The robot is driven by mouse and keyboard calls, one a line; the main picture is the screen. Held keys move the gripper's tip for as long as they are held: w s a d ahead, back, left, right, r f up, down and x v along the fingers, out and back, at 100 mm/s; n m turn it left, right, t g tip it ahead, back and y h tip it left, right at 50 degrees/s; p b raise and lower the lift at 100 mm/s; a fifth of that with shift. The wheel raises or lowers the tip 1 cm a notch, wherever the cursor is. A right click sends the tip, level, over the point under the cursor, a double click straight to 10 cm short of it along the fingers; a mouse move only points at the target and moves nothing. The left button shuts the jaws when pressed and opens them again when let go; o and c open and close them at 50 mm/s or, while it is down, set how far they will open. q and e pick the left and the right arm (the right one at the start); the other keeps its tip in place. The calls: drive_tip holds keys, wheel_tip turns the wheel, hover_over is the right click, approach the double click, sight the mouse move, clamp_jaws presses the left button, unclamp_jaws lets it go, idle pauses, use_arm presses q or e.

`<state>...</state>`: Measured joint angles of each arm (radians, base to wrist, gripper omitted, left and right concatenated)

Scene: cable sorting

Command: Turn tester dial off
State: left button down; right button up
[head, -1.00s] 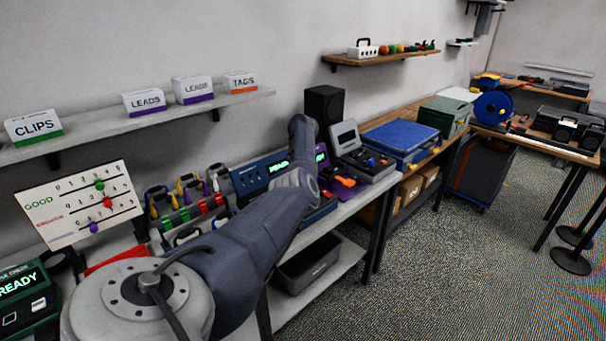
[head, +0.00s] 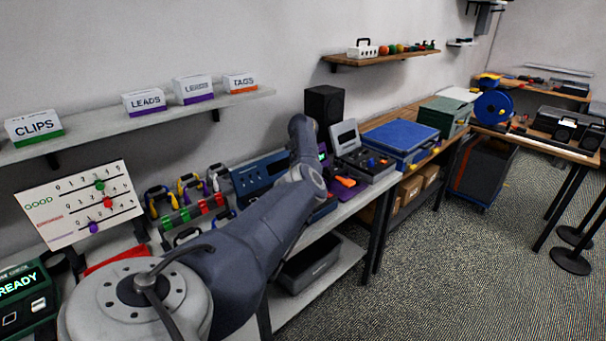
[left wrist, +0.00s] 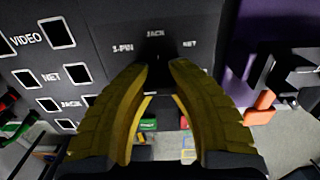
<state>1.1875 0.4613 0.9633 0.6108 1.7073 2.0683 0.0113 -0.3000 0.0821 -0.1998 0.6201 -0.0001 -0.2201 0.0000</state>
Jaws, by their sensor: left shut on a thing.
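The tester (head: 256,175) is a blue box on the workbench in the head view, partly hidden behind my left arm. Its display (head: 277,167) is dark. In the left wrist view its dark panel (left wrist: 205,20) carries the labels 3-PIN, JACK and NET, with VIDEO, NET and JACK beside square ports at left. My left gripper (left wrist: 159,70) has its yellow fingers on either side of the small dark dial (left wrist: 159,56) below the JACK label and is shut on it. The dial's pointer is hard to make out. The head view hides this gripper behind the arm. My right gripper is not in view.
A grey device (head: 368,165) and blue case (head: 400,138) lie farther right. The shelf (head: 140,120) above holds boxes.

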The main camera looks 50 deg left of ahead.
use_arm(q)
drive_tip(key=c, duration=1)
unclamp_jaws()
drive_tip(key=shift+r, duration=0.2)
wheel_tip(320, 180, up, 12)
drive_tip(key=shift+f, duration=0.2)
